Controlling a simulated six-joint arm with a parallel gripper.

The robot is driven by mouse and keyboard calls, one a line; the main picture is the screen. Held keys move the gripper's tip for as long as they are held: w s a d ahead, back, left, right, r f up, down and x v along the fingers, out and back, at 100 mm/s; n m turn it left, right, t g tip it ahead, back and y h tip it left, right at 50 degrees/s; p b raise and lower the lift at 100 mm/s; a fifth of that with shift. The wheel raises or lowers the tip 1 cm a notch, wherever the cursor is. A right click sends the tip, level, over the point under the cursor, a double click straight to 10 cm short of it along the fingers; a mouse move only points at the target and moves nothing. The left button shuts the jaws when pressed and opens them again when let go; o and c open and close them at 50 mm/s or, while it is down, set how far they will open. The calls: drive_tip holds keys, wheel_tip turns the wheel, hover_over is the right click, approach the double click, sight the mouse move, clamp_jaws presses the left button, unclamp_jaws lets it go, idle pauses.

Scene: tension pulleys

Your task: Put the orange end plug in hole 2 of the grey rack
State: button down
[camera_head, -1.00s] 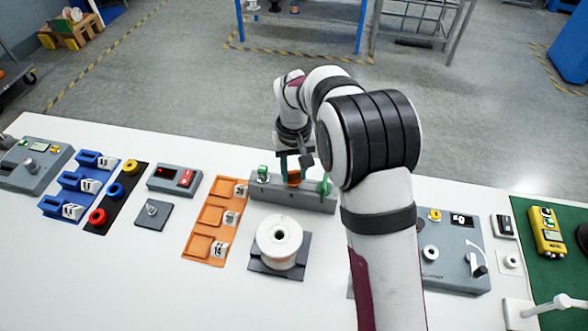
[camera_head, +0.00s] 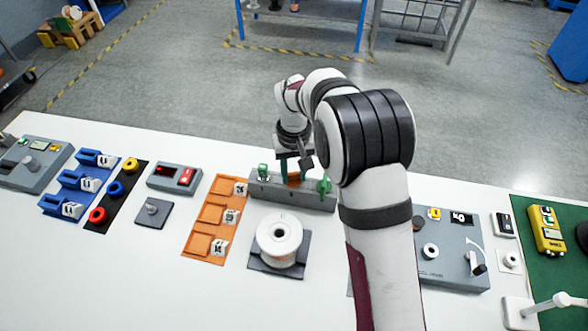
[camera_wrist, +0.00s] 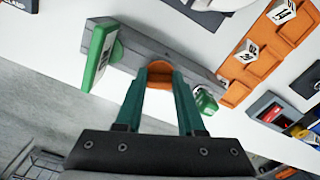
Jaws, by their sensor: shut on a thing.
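The grey rack (camera_head: 315,198) lies along the back of the white table, with a green plug at each end: a small one (camera_head: 263,171) at the left and a larger one (camera_head: 324,184) at the right. My gripper (camera_head: 293,176) is over the middle of the rack, its green fingers shut on the orange end plug (camera_head: 293,178). In the wrist view the orange plug (camera_wrist: 159,76) sits between the two fingertips, at the rack (camera_wrist: 207,75). Whether its lower end is inside a hole is hidden. No hole number is readable.
A white spool (camera_head: 279,240) stands on a dark plate in front of the rack. Orange trays (camera_head: 213,214) with numbered white tags lie to the left. A grey device (camera_head: 452,252) is right of my arm. Bare table lies at the front left.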

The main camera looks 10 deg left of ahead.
drive_tip(key=shift+f, duration=0.45)
idle(0.3)
drive_tip(key=shift+c, duration=2.2)
unclamp_jaws()
wheel_tip(320, 180, up, 16)
drive_tip(key=shift+f, duration=0.1)
